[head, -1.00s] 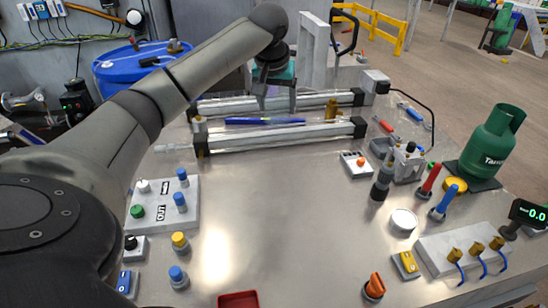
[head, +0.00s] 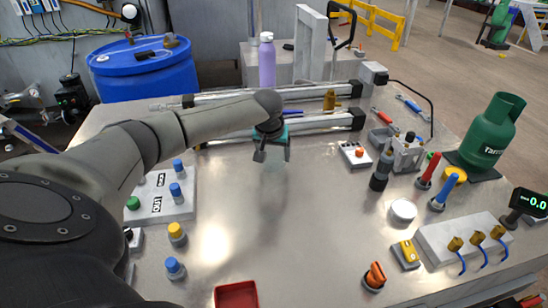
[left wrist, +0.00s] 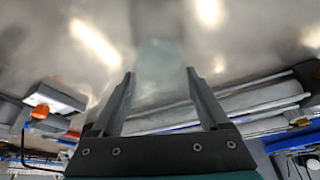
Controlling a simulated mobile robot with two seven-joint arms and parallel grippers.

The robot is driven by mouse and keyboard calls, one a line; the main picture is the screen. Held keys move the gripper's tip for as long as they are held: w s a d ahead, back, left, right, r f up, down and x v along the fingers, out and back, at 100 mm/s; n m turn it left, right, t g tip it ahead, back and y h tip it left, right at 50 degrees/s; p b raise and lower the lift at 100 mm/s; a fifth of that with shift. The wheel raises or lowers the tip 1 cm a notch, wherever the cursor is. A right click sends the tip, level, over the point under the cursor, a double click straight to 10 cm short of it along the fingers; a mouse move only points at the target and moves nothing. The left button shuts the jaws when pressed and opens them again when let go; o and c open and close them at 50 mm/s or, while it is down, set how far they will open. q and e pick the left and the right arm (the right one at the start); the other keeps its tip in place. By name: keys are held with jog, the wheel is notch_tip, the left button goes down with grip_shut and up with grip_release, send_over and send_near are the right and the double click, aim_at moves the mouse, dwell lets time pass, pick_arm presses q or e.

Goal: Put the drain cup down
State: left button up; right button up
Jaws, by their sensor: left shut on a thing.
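My left gripper (head: 271,153) hangs over the bare middle of the metal bench, in front of the two long cylinders. It is shut on a faint, see-through thing, taken to be the drain cup (head: 274,167), which shows as a pale shape just below the fingers. In the left wrist view the fingers (left wrist: 158,75) stand apart, with a pale greenish patch of the cup (left wrist: 160,50) between and beyond their tips. The cup's outline is too faint to tell its tilt or whether it touches the bench. My right gripper is not in view.
The bench top (head: 300,225) is clear in front of the gripper. A red tray (head: 236,295) lies at the front edge. A button panel (head: 155,205) stands left; a white round lid (head: 403,210), a yellow block (head: 405,254) and a green gas bottle (head: 490,138) stand right.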

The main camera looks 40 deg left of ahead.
pick_arm(q)
jog(key=shift+f, duration=0.45)
jog(key=o, duration=1.2)
jog(key=shift+f, duration=0.1)
jog(key=shift+o, duration=0.2)
